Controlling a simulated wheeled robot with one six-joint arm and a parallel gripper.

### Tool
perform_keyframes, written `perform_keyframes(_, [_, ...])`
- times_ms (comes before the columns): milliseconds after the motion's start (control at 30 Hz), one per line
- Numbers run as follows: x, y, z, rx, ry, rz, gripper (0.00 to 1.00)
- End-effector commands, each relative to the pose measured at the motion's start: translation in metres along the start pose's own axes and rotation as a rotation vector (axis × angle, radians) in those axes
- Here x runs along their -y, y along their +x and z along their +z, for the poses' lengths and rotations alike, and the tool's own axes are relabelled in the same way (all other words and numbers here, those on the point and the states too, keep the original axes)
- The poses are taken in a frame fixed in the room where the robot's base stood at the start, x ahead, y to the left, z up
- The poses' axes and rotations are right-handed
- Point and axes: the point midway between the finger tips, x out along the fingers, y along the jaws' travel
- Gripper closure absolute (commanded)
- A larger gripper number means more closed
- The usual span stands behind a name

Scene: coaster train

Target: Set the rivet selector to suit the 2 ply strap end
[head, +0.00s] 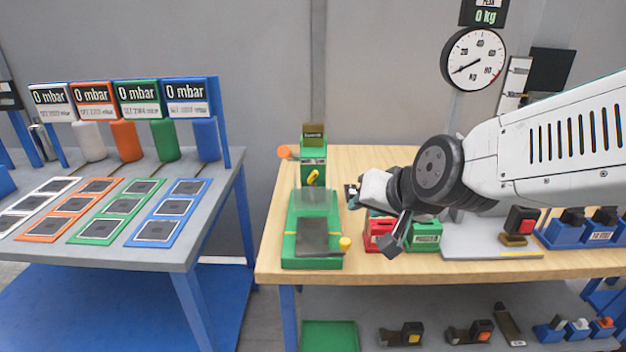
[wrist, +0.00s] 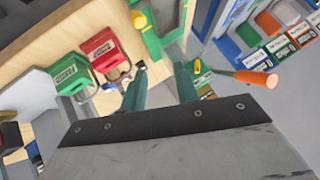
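The green rivet press (head: 292,250) stands at the left end of the wooden bench, with a dark plate on its bed. A small yellow lever (head: 313,177), which looks like the selector, is on the front of its upright; its setting is too small to read. An orange-tipped handle (head: 284,152) sticks out to the left, and shows in the wrist view (wrist: 250,77). My gripper (head: 352,194) is right of the upright, apart from the lever. In the wrist view its two green fingers (wrist: 160,88) are spread with nothing between them. I cannot identify a 2 ply strap end.
A red box (head: 378,236) and a green box (head: 425,236) stand right of the press, below my arm. A grey scale plate (head: 470,240) lies further right. Several strap pieces (head: 402,335) lie on the lower shelf. A grey table (head: 180,258) with coloured pads stands left, across a gap.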

Motion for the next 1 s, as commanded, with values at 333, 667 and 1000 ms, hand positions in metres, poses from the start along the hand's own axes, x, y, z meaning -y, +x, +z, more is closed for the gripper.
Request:
perform_keyframes(333, [0.068, 0.089, -0.018, -0.531, 0.202, -0.058, 0.69])
perform_keyframes(667, [0.079, 0.09, -0.005, -0.836, 0.228, -0.036, 0.69])
perform_keyframes(1000, [0.076, 0.116, -0.038, -0.858, 0.23, -0.033, 0.69])
